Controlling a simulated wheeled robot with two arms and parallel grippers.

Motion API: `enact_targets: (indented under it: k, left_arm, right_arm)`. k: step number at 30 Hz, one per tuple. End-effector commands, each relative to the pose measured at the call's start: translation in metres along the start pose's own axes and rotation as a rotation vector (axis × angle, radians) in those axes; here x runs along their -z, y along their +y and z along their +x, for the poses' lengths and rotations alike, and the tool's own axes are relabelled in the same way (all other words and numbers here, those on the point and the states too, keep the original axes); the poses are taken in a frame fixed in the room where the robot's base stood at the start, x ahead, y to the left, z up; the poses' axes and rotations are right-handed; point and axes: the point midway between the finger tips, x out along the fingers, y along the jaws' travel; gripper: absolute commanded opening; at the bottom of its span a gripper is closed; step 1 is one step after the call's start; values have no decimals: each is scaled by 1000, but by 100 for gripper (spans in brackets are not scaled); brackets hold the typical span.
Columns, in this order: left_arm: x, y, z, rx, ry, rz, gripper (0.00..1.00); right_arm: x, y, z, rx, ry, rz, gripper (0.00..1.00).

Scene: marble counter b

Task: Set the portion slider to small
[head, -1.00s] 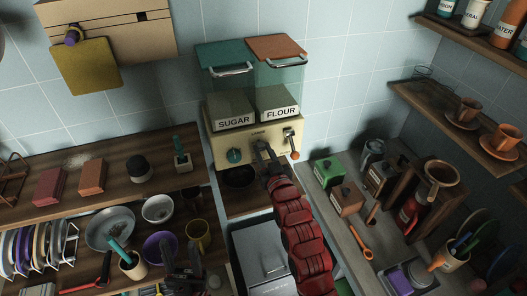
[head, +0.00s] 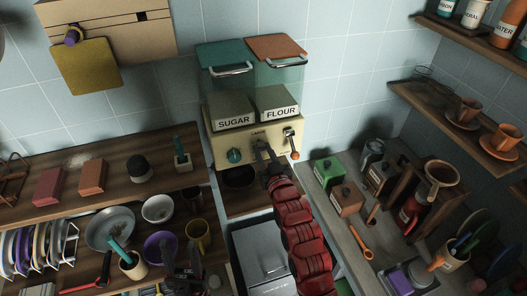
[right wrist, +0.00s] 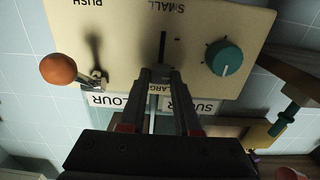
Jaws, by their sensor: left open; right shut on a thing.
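The cream dispenser panel (head: 228,150) stands against the back wall, under the SUGAR and FLOUR hoppers. The right wrist view shows the panel upside down. In it the slider's dark slot (right wrist: 163,44) runs between the LARGE label (right wrist: 158,87) and the SMALL label (right wrist: 166,6). My right gripper (head: 262,148) is at the panel, with its fingers shut at the LARGE end of the slot, also in the wrist view (right wrist: 160,73). The slider knob is hidden between the fingers. My left gripper (head: 184,262) is open and empty, low over the left side.
A teal dial (head: 234,156) and an orange-tipped lever (head: 295,155) flank the slider. Green and brown canisters (head: 328,169) stand to the right. Cups and bowls crowd the left counter.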

Motion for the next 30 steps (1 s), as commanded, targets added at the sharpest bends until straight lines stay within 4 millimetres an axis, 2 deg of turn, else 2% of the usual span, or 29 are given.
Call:
enact_targets:
  k: [10,19,20,24,25,30]
  left_arm:
    - [-7,2,-41,0,0,0,50]
    - [-7,2,-39,0,0,0,50]
    - [-7,2,-39,0,0,0,50]
    - [-7,2,-39,0,0,0,50]
    - [-7,2,-39,0,0,0,50]
    - [-7,2,-39,0,0,0,50]
  right_arm:
    - [-46,0,0,0,0,0,0]
    - [-46,0,0,0,-6,0,0]
    - [-47,0,0,0,-6,0,33]
    - [-46,0,0,0,-5,0,58]
    - [-46,0,0,0,-4,0,62]
    - [-45,0,0,0,-2,0,62]
